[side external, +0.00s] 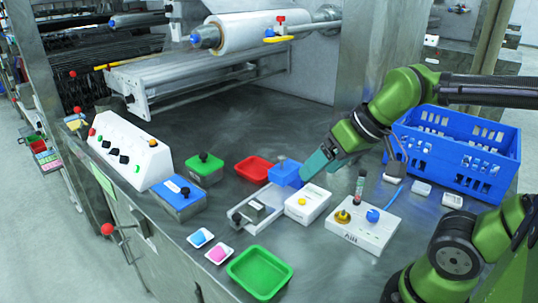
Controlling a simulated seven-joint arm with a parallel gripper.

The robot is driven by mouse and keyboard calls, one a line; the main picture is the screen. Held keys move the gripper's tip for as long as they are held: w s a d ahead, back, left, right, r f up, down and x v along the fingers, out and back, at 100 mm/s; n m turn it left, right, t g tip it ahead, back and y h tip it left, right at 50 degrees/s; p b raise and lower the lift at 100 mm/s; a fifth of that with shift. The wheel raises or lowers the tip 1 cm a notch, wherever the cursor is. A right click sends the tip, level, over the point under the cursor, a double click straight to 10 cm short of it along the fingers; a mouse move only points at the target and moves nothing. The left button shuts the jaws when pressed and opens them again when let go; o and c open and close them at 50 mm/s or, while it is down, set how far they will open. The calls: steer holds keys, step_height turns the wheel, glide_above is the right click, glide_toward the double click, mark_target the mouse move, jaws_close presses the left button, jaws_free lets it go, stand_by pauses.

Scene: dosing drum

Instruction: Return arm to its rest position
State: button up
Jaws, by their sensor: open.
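My gripper (312,168) is open and reaches in from the right, its tips pointing down and left above the middle of the steel table. The tips show close to a blue block-like box (286,172) and above a white box with a yellow button (307,206). I cannot tell whether they touch the blue box. I make out nothing held between the fingers, though the gap is mostly hidden from this side.
A red tray (252,170), a metal slide fixture (238,222), a white knob panel (361,238) and a green tray (259,272) surround the gripper. A blue crate (462,166) stands right. A film roll (255,31) and a white control box (128,150) stand behind and left.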

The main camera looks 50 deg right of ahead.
steer(key=shift+s+a+f+m+t, duration=0.1)
steer(key=shift+s+f+m+t, duration=0.1)
steer(key=shift+s+m, duration=0.35)
steer(key=shift+s+f+m+t, duration=0.1)
steer(key=shift+s+f+m, duration=0.05)
steer(key=shift+s+m, duration=0.35)
steer(key=shift+w, duration=0.15)
steer(key=shift+c, duration=0.5)
